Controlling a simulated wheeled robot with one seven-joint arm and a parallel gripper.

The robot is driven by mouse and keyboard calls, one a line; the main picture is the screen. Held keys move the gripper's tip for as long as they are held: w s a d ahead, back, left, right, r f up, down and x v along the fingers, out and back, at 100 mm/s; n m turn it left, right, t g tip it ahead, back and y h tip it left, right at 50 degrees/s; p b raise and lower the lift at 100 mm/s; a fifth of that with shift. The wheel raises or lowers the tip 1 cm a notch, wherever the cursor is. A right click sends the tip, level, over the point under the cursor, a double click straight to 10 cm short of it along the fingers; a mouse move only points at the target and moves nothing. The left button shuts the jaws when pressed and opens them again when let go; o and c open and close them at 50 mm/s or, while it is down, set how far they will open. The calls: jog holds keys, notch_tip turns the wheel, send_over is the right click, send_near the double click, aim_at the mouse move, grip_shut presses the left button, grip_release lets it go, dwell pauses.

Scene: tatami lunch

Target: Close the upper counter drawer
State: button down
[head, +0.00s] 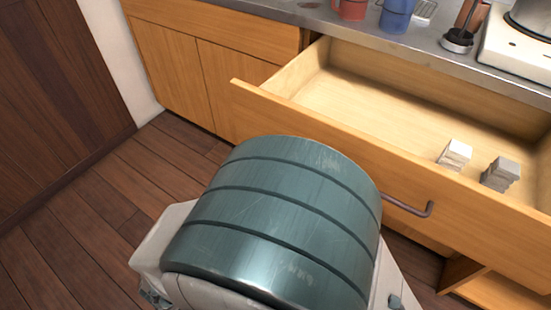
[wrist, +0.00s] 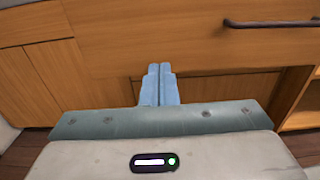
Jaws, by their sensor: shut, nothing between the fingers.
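The upper counter drawer (head: 340,145) is pulled well open in the head view, its wooden front standing out from the counter. Its dark bar handle (head: 408,206) is on the front, just right of my arm. The drawer front (wrist: 190,40) and handle (wrist: 270,23) also show in the wrist view. My gripper (wrist: 159,68) is shut and empty, with its pale blue fingers pointing at the lower part of the drawer front, left of the handle. I cannot tell whether the fingertips touch it. In the head view my gripper is hidden behind my arm.
Two small pale blocks, one white (head: 455,154) and one grey (head: 500,173), lie inside the drawer. A red cup (head: 350,8), a blue cup (head: 396,15) and a white stove (head: 515,50) stand on the counter. Wooden floor (head: 100,210) is clear at the left.

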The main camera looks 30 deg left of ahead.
jog(key=w+d+b, duration=0.1)
jog(key=w+b, duration=0.2)
jog(key=w, duration=1)
jog(key=shift+w+b, duration=0.35)
jog(key=shift+b, duration=0.05)
